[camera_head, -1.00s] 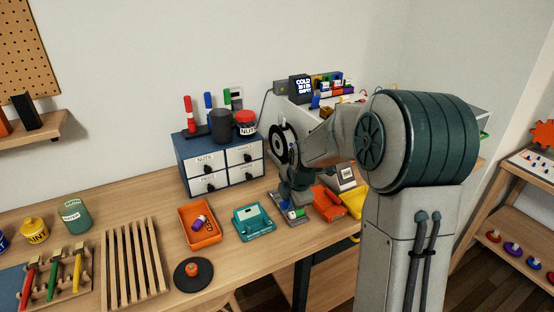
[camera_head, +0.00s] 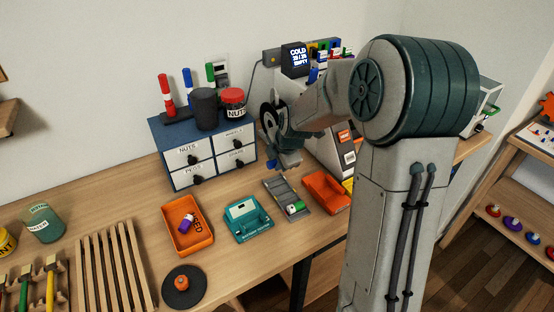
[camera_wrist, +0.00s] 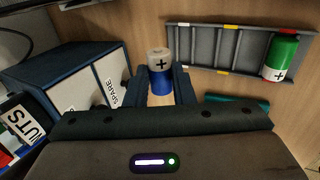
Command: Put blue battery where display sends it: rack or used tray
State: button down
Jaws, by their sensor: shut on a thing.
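My gripper (camera_head: 284,160) is shut on the blue battery, raised in front of the drawer cabinet. In the wrist view the blue battery (camera_wrist: 160,80), with a pale top and a plus sign, stands between the fingers. The grey rack (camera_head: 279,189) lies on the bench with a green battery (camera_head: 295,208) at its near end; its other slots look empty. The orange used tray (camera_head: 180,241) holds a purple battery (camera_head: 187,223). The teal battery tester (camera_head: 247,220) sits between tray and rack; its screen is too small to read. A dark display (camera_head: 295,58) at the back shows "COLD" and smaller lines, seemingly "EMPTY".
The blue drawer cabinet (camera_head: 166,153) stands close behind and left of my gripper, with markers, a dark cup and a nuts jar on top. Another orange tray (camera_head: 327,191) lies right of the rack. A slatted wooden rack (camera_head: 115,270) lies at left.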

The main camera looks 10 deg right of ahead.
jog(key=shift+d+f, duration=0.1)
jog(key=shift+f+b, duration=0.2)
jog(key=shift+b, duration=0.25)
jog(key=shift+f+b, duration=1.35)
jog(key=shift+f, duration=0.4)
jog(key=shift+f+b, duration=0.45)
jog(key=shift+f, duration=0.1)
jog(key=shift+f, duration=0.15)
jog(key=shift+f+b, duration=0.55)
jog(key=shift+f, duration=0.05)
jog(key=shift+s+f, duration=0.1)
